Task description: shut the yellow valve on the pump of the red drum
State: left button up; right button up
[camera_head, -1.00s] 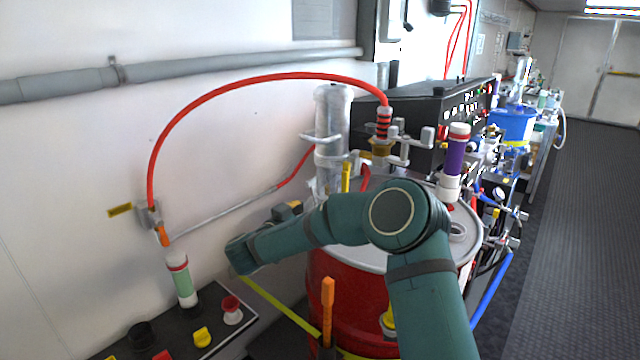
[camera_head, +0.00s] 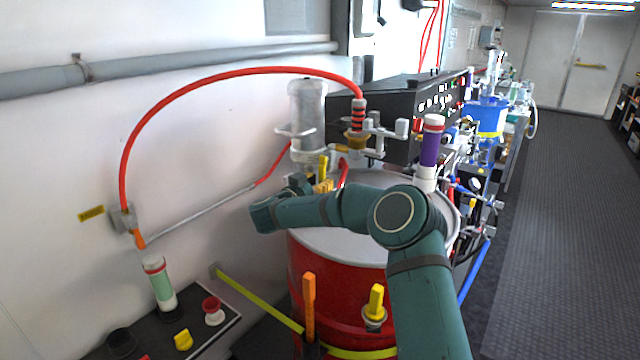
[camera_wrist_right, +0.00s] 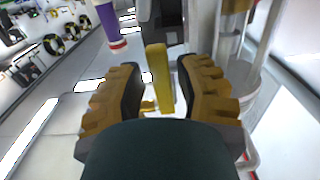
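The yellow valve (camera_head: 323,166) has an upright handle at the foot of the grey pump (camera_head: 307,112). The pump stands at the back of the red drum (camera_head: 345,275). In the right wrist view the yellow handle (camera_wrist_right: 158,75) stands between the two spread fingers of my right gripper (camera_wrist_right: 163,90). A gap shows at least on the left side of the handle; contact on the right is unclear. My left gripper is out of view.
A red hose (camera_head: 240,70) arches from the pump's outlet to the wall. A purple-banded cylinder (camera_head: 430,150) stands at the drum's right. An orange handle (camera_head: 309,305) and another yellow handle (camera_head: 375,302) stand in front of the drum. A control panel (camera_head: 150,335) is at lower left.

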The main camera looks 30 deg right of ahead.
jog(key=shift+w+d, duration=0.15)
jog(key=shift+d, duration=0.2)
grip_shut()
